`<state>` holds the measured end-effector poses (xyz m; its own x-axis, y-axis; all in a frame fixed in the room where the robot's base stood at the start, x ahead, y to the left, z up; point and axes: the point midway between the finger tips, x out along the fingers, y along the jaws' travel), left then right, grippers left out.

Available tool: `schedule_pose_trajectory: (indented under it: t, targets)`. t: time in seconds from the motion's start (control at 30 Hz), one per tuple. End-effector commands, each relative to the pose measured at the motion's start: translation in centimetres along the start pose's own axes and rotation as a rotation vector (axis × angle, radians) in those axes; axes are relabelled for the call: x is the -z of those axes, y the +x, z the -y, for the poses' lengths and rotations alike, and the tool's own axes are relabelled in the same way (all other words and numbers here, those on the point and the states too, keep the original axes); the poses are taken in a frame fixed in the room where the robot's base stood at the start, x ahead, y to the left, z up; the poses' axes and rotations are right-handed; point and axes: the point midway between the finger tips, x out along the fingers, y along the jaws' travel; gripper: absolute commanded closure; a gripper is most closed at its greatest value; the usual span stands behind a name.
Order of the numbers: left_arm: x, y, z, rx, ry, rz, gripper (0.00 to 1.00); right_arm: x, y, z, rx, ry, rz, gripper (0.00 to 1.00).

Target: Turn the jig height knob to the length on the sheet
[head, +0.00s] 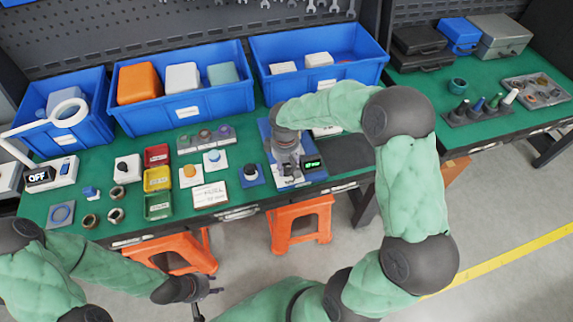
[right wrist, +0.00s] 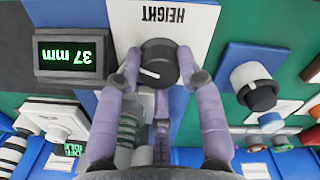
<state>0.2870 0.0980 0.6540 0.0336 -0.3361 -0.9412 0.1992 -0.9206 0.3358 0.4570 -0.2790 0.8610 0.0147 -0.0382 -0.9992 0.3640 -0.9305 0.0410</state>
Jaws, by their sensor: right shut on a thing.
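The jig height knob (right wrist: 158,60) is a round black knob with a white pointer line, on a white plate (right wrist: 190,22) marked HEIGHT. My right gripper (right wrist: 161,78) is shut on the knob, one purple-grey finger at each side. The jig's display (right wrist: 70,57) seems to read 37 mm in green. In the head view my right gripper (head: 287,163) covers most of the jig, beside the lit display (head: 312,164). The white sheet (head: 210,195) lies on the green bench; its figure is too small to read surely. My left gripper (head: 208,300) is open and empty, below the bench front.
Another dark knob (head: 250,172) on a blue base stands left of the jig. Red, yellow and green trays (head: 158,178), several rings (head: 115,215) and an OFF-labelled box (head: 50,175) lie further left. Blue bins (head: 185,105) line the back. Orange stools (head: 300,222) stand below.

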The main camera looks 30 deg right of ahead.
Motion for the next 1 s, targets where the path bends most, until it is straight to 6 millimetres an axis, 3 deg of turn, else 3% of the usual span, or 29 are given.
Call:
schedule_pose_trajectory:
  t: [0.3,0.33,0.37,0.77,1.0]
  targets:
    - [0.00,0.00,0.00,0.000,0.000,0.000,0.60,-0.04,0.03,0.02,0.000,0.001,0.001,0.95]
    - [0.00,0.00,0.00,0.000,0.000,0.000,0.60,-0.04,0.03,0.02,0.000,0.001,0.001,0.59]
    - [0.00,0.00,0.00,0.000,0.000,0.000,0.60,-0.04,0.03,0.02,0.001,0.001,0.001,0.52]
    - [0.01,0.00,0.00,0.000,0.000,0.000,0.60,-0.02,0.01,0.00,0.000,-0.017,-0.001,0.52]
    - [0.01,-0.04,-0.01,0.000,0.000,0.000,0.60,-0.04,0.01,-0.01,0.000,-0.172,-0.007,0.52]
